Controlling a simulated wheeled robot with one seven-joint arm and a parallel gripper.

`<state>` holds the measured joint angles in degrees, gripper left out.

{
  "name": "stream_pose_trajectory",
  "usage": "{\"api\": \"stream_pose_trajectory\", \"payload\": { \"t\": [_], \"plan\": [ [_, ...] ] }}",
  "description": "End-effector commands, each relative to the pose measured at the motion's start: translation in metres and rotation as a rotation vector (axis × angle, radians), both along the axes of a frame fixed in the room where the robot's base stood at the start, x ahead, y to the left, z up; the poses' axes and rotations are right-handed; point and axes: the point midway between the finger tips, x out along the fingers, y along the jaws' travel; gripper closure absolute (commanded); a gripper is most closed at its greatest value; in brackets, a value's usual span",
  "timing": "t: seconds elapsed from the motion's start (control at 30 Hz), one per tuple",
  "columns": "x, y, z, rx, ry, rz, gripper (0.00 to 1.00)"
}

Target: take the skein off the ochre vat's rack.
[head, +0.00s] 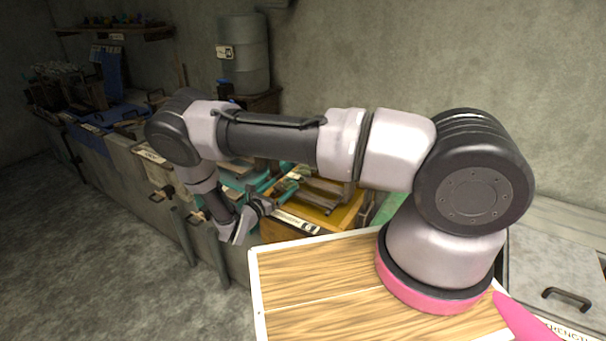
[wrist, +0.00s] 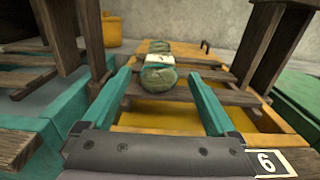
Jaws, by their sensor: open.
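The skein (wrist: 158,78) is a green roll with a pale band, lying on the dark wooden slats of the rack (wrist: 228,97). The rack lies across the ochre vat (wrist: 158,122), which also shows in the head view (head: 338,218) behind my arm. My gripper (wrist: 159,74) is open, with one teal finger to the left of the skein and the other to the right. Gaps show between the fingers and the skein in the wrist view. In the head view my gripper (head: 280,180) is over the ochre vat's left side, and I cannot make out the skein there.
A teal vat (wrist: 45,95) adjoins on the left, and a green vat (wrist: 298,105) is on the right. Dark wooden posts (wrist: 268,38) rise on both sides of the rack. A number 6 plate (wrist: 268,163) is at the near edge. A wall stands behind.

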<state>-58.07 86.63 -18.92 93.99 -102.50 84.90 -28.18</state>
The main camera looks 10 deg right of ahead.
Motion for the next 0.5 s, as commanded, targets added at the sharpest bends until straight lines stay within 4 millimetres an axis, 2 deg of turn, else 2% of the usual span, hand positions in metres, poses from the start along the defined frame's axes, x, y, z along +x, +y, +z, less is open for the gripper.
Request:
{"api": "stream_pose_trajectory", "payload": {
  "t": [0.2,0.5],
  "plan": [
    [0.025,-0.026,0.0,0.001,0.0,-0.006,0.07],
    [0.045,-0.047,0.001,0.002,-0.001,-0.008,0.07]
  ]
}}
